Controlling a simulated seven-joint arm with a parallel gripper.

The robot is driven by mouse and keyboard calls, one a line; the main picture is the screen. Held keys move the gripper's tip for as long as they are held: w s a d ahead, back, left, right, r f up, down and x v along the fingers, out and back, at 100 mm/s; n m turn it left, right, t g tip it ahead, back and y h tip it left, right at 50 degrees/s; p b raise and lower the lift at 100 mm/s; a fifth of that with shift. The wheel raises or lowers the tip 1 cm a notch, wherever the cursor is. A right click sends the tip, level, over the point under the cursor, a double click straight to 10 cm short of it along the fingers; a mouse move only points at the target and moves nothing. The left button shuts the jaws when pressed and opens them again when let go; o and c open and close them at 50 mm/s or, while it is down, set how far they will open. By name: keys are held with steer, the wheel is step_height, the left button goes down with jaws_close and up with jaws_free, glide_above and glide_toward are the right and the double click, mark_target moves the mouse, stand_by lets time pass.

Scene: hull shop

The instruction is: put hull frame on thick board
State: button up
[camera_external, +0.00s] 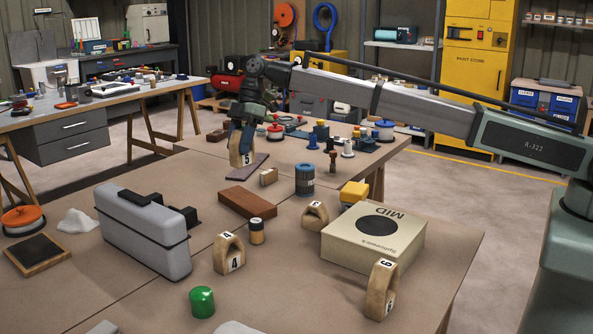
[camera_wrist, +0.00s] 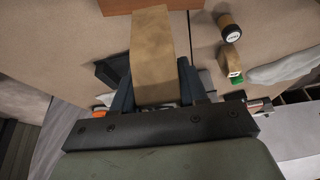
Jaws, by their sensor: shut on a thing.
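My gripper (camera_external: 248,132) is shut on a wooden arch-shaped hull frame marked 5 (camera_external: 237,155), which is upright. In the wrist view, my gripper (camera_wrist: 154,82) has a finger on each side of the hull frame (camera_wrist: 152,45). The frame's lower end is at the thin purple board (camera_external: 252,168); I cannot tell whether it touches. The thick board (camera_external: 247,203), a reddish-brown block, lies flat nearer the camera with its visible top bare. A brown edge at the top of the wrist view (camera_wrist: 150,4) looks like the thick board.
Hull frames marked 4 (camera_external: 229,255), 3 (camera_external: 315,215) and 6 (camera_external: 381,290) stand on the table. A grey case (camera_external: 145,235) stands left.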

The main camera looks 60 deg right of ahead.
steer(key=shift+s+n, duration=0.3)
steer(key=shift+n, duration=0.2)
steer(key=shift+f, duration=0.25)
glide_above(244, 199)
steer(key=shift+s+f, duration=0.1)
steer(key=shift+f, duration=4.7)
steer(key=shift+f, duration=0.15)
steer(key=o, duration=1.1)
steer(key=v, duration=1.2)
steer(key=shift+a+r, duration=0.1)
steer(key=shift+r, duration=0.15)
